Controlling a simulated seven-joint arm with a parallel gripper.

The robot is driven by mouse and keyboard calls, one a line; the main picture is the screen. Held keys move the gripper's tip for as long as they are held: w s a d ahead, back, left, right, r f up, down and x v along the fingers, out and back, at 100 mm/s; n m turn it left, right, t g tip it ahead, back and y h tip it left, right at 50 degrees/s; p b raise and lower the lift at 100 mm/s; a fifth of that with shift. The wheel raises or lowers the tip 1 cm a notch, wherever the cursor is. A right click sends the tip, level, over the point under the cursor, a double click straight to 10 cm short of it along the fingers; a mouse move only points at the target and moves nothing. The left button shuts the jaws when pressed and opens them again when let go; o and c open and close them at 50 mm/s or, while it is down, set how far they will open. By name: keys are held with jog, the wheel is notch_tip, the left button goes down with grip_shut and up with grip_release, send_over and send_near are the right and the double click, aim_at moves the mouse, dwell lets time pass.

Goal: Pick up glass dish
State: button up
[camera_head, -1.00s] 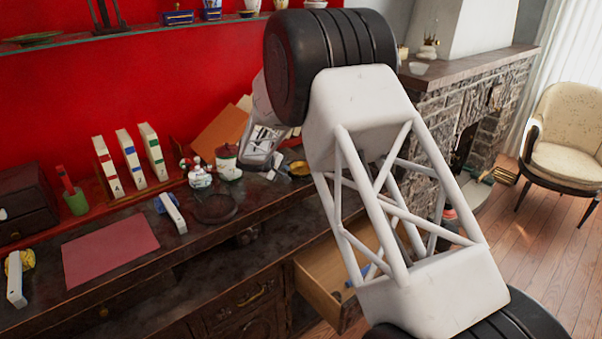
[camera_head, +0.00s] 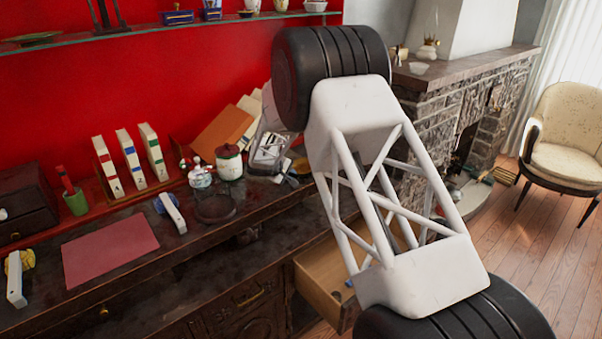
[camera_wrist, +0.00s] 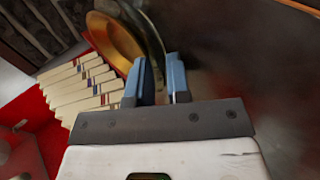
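My gripper (camera_wrist: 160,72) shows in the wrist view with its two blue fingers a small gap apart. A clear, greyish curved rim (camera_wrist: 151,32), which looks like the glass dish, lies just beyond the fingertips and runs down towards the gap. I cannot tell whether the fingers touch it. A brass dish (camera_wrist: 118,42) lies beside that rim on the left. In the head view my gripper (camera_head: 283,177) is small, low over the right end of the desk beside the brass dish (camera_head: 300,167). The glass dish cannot be made out there.
A lidded jar (camera_head: 229,163), a small white pot (camera_head: 200,174) and a dark round dish (camera_head: 215,206) stand left of my gripper. Papers and an orange folder (camera_head: 222,130) lean behind. An open drawer (camera_head: 322,280) juts out below.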

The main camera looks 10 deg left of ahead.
dwell(0.4)
grip_shut()
jog(key=shift+r, duration=0.1)
jog(key=shift+r, duration=1.7)
jog(key=s+d, duration=0.2)
jog(key=s, duration=0.5)
jog(key=s+d+r, duration=0.1)
jog(key=s+d, duration=0.2)
jog(key=s, duration=0.5)
jog(key=shift+r, duration=0.2)
jog(key=shift+d, duration=0.1)
